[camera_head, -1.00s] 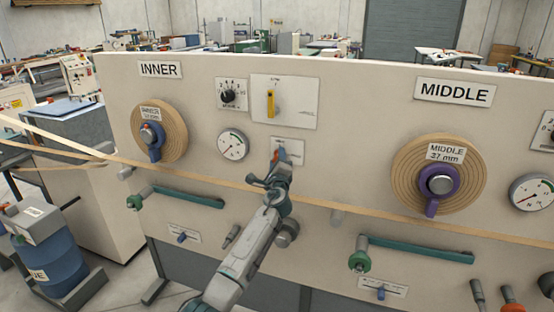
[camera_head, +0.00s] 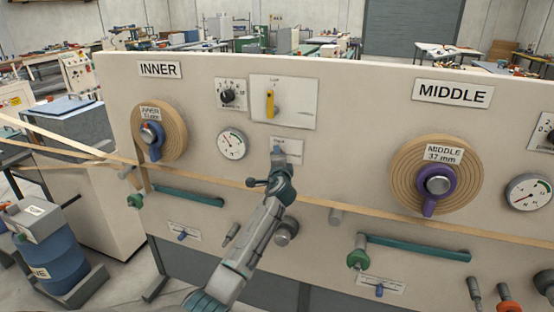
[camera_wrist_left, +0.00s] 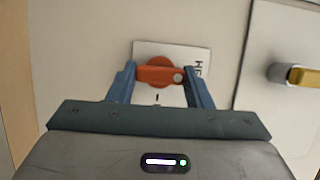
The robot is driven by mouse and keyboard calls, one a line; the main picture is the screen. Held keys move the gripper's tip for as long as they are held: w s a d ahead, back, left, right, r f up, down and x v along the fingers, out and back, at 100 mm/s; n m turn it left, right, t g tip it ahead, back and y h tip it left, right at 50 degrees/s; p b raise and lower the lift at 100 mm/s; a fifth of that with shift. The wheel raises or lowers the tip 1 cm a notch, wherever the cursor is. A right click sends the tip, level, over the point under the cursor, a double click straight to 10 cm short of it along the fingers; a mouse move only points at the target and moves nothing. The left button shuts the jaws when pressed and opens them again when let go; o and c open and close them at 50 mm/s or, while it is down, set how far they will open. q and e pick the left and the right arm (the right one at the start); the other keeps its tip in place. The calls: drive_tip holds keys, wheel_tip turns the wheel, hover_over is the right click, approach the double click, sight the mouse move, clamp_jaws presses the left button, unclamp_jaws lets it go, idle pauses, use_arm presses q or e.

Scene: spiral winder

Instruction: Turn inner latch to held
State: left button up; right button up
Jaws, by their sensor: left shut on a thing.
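The inner latch is an orange knob with a bar-shaped grip (camera_wrist_left: 158,74) on a small white plate; the plate (camera_head: 292,144) shows below the yellow-handled switch in the head view. My left gripper (camera_head: 279,152) reaches up to the plate and hides the knob there. In the left wrist view my left gripper (camera_wrist_left: 160,76) has its blue fingers at both ends of the bar, shut on it. The bar lies across the picture, with a pale round spot at its right end. Letters beginning "HE" show partly on the plate's right side. My right gripper is not in view.
A yellow-handled switch (camera_head: 270,103) is above the latch plate. A dial gauge (camera_head: 232,144) and the inner spool (camera_head: 172,130) are to the left. A tan strip (camera_head: 318,199) runs across the panel near my arm.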

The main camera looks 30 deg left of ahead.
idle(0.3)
use_arm(q)
drive_tip(key=o, duration=1)
drive_tip(key=b+v, duration=0.2)
drive_tip(key=v, duration=0.9)
drive_tip(key=shift+a, duration=0.1)
